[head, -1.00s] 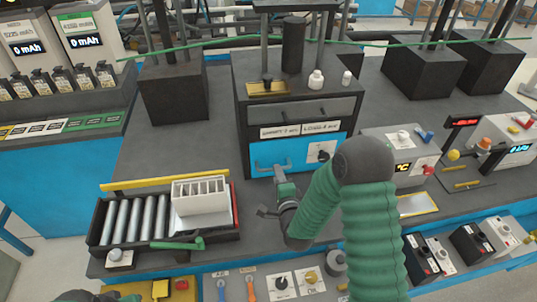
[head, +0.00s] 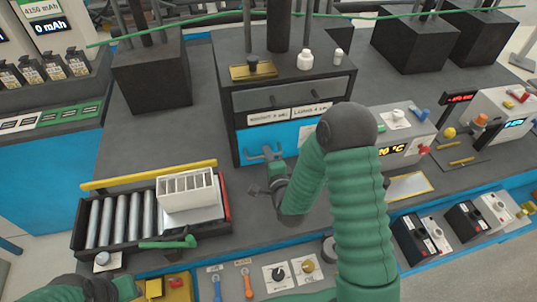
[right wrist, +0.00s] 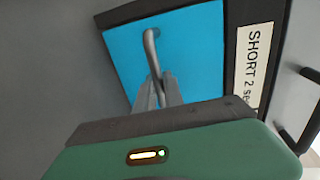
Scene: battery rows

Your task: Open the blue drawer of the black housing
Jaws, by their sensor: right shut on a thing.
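The black housing (head: 228,106) stands at the back middle of the bench. The blue drawer (head: 242,141) is the lower part of its front. It looks flush with the housing, and no gap shows. My right gripper (head: 270,158) is at the left part of the drawer front, shut on the metal drawer handle (head: 253,156). In the right wrist view the handle (right wrist: 151,48) runs from the blue drawer (right wrist: 193,52) down between the fingers (right wrist: 158,95). My right arm hides the drawer's right part. My left arm shows at the bottom left edge; its fingers are unclear.
A roller tray (head: 76,238) with a white slotted block (head: 186,203) stands left of the drawer. A meter box (head: 410,149) stands to the right. A control panel with knobs (head: 278,273) lines the front. Bare bench lies between tray and housing.

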